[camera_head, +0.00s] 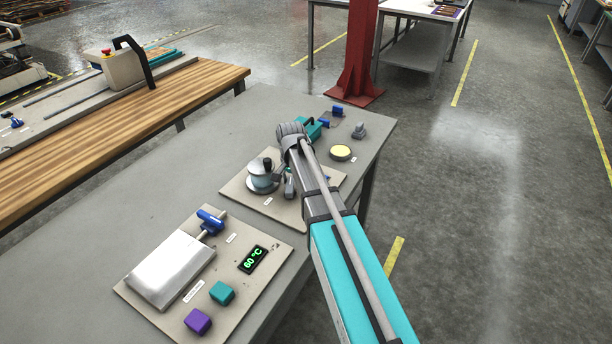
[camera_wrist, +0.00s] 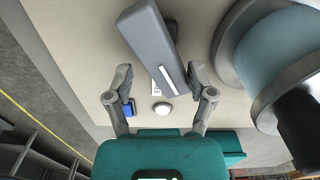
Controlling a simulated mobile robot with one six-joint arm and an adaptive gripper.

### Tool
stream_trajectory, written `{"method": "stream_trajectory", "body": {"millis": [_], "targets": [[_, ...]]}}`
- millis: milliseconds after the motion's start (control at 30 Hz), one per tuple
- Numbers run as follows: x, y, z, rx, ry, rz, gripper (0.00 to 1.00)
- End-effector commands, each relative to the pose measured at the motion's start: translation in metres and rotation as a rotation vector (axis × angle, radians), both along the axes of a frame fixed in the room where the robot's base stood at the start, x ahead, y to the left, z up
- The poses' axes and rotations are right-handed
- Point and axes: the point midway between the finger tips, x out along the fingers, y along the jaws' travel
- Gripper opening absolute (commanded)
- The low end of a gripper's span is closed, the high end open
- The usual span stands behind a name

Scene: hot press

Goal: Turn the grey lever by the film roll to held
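The grey lever (camera_wrist: 148,38) is a long grey bar with a white stripe near one end. In the wrist view it runs slanted from the top edge down between my fingers, nearer the right one. My gripper (camera_wrist: 159,76) is open, with a clear gap between the left finger and the lever; I cannot tell whether the right finger touches it. The film roll (camera_wrist: 262,62), pale blue with grey flanges, is close on the right.
A white round button (camera_wrist: 162,109) and a blue part (camera_wrist: 128,109) lie near the fingers. In the head view, a front plate (camera_head: 262,283) holds a silver press block (camera_head: 170,268), a temperature display (camera_head: 253,259), and teal (camera_head: 222,293) and purple (camera_head: 198,321) cubes. A red column (camera_head: 358,60) stands behind the table.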

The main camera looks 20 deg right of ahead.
Motion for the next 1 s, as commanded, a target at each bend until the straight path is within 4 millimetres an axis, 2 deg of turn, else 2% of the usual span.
{"method": "stream_trajectory", "body": {"millis": [133, 200, 1000], "targets": [[-0.002, -0.002, 0.0, 0.0, 0.0, -0.101, 0.7], [-0.001, -0.002, 0.012, 0.0, 0.0, -0.096, 0.7], [-0.001, -0.001, 0.079, 0.0, 0.0, -0.092, 0.7]]}}
